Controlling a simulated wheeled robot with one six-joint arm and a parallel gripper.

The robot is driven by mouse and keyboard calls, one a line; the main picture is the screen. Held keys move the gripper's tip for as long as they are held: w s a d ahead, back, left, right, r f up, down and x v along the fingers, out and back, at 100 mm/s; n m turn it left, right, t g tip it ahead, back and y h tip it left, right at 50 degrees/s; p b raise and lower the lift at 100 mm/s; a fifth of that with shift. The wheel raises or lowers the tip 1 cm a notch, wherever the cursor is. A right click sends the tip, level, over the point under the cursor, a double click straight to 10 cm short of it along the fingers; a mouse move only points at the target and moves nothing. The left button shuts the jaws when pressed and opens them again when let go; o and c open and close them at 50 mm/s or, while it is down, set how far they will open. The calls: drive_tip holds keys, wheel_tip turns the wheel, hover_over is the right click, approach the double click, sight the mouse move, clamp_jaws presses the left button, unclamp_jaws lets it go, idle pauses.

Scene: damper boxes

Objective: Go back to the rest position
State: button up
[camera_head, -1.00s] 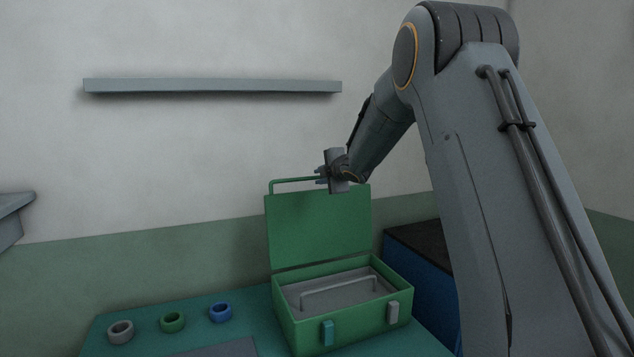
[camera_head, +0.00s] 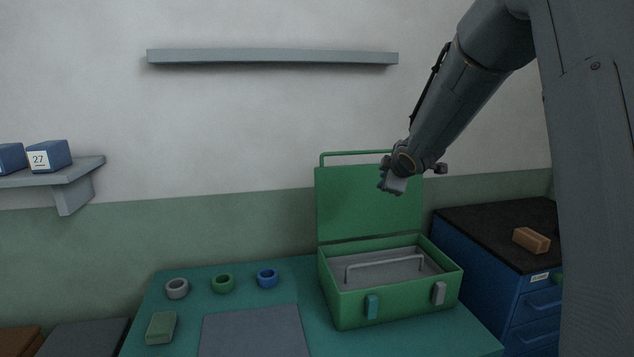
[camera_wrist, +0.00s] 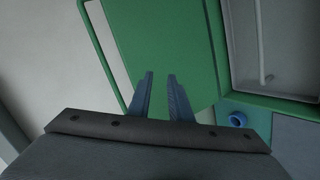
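My gripper (camera_head: 393,184) is in front of the raised lid of the green toolbox (camera_head: 370,308), above its tray. In the wrist view my gripper's two fingers (camera_wrist: 161,88) stand apart with nothing between them, against the green lid (camera_wrist: 165,45). The toolbox is open on the teal table (camera_head: 300,335). Its lid stands upright, and a grey tray with a handle (camera_head: 385,262) sits inside. The front has a teal latch and a grey latch.
A blue cabinet (camera_head: 490,275) bearing a brown block (camera_head: 531,240) stands right. A wall shelf (camera_head: 75,172) holds blue boxes at left.

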drive_tip(key=s+a+f+m+g, duration=0.1)
drive_tip(key=s+f+m+g, duration=0.2)
drive_tip(key=s, duration=1)
drive_tip(key=s+a+f+m+g, duration=0.2)
drive_tip(key=s+f+m, duration=0.4)
drive_tip(key=s, duration=0.8)
drive_tip(key=s+a+f+m+g, duration=0.2)
drive_tip(key=s+f+m+g, duration=0.3)
drive_tip(key=s+f, duration=0.4)
drive_tip(key=s, duration=0.5)
drive_tip(key=shift+s+a+f, duration=0.15)
drive_tip(key=shift+a+f, duration=0.1)
